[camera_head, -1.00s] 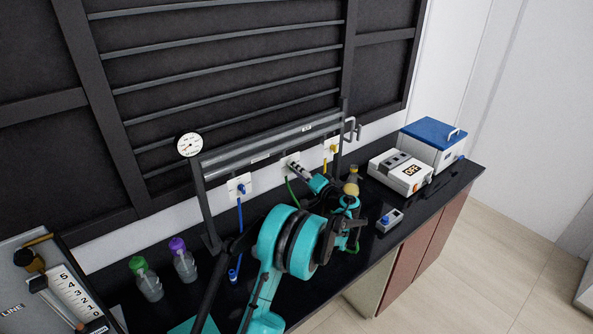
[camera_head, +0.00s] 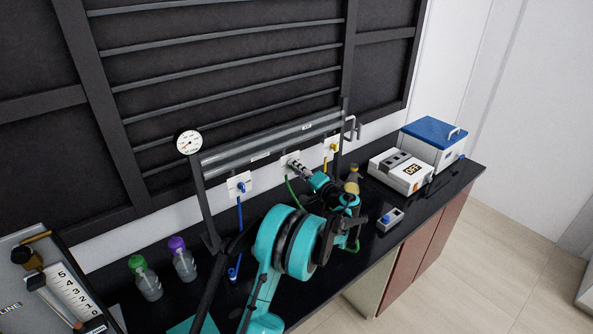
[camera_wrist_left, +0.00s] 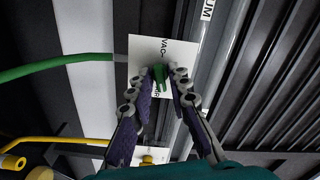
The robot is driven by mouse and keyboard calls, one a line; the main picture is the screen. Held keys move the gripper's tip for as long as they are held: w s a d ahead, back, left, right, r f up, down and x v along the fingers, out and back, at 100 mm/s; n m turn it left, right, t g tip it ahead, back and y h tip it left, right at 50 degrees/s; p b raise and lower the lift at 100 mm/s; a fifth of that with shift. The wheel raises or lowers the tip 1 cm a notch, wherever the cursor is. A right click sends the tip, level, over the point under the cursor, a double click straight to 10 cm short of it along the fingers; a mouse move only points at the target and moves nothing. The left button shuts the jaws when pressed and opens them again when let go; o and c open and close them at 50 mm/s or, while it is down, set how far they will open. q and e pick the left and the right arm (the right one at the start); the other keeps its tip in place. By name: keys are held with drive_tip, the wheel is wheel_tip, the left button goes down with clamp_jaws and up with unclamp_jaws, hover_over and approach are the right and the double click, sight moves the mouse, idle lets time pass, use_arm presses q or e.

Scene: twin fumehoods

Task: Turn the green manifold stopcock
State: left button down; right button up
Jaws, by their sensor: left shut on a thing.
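The green manifold stopcock (camera_wrist_left: 160,74) sits in front of a white label plate (camera_wrist_left: 140,48) in the left wrist view. My left gripper (camera_wrist_left: 164,82) has its two fingers on either side of the stopcock handle and is shut on it. In the head view my left gripper (camera_head: 297,168) reaches the middle plate under the grey manifold pipe (camera_head: 270,143) and hides the stopcock there. A green hose (camera_wrist_left: 60,68) runs from the plate. My right gripper does not show clearly in either view.
A blue stopcock (camera_head: 241,187) and a yellow stopcock (camera_head: 333,147) flank the middle plate. A pressure gauge (camera_head: 188,142) is at the manifold's left end. Two bottles with green (camera_head: 137,263) and purple (camera_head: 176,243) caps stand at left. A hotplate-like box (camera_head: 399,172) stands at right.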

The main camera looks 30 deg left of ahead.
use_arm(q)
drive_tip(key=shift+m+b, duration=0.75)
drive_tip(key=shift+m, duration=1.15)
drive_tip(key=c, duration=1.6)
unclamp_jaws()
drive_tip(key=v, duration=1.2)
drive_tip(key=shift+f, duration=0.1)
drive_tip(key=shift+s, duration=0.1)
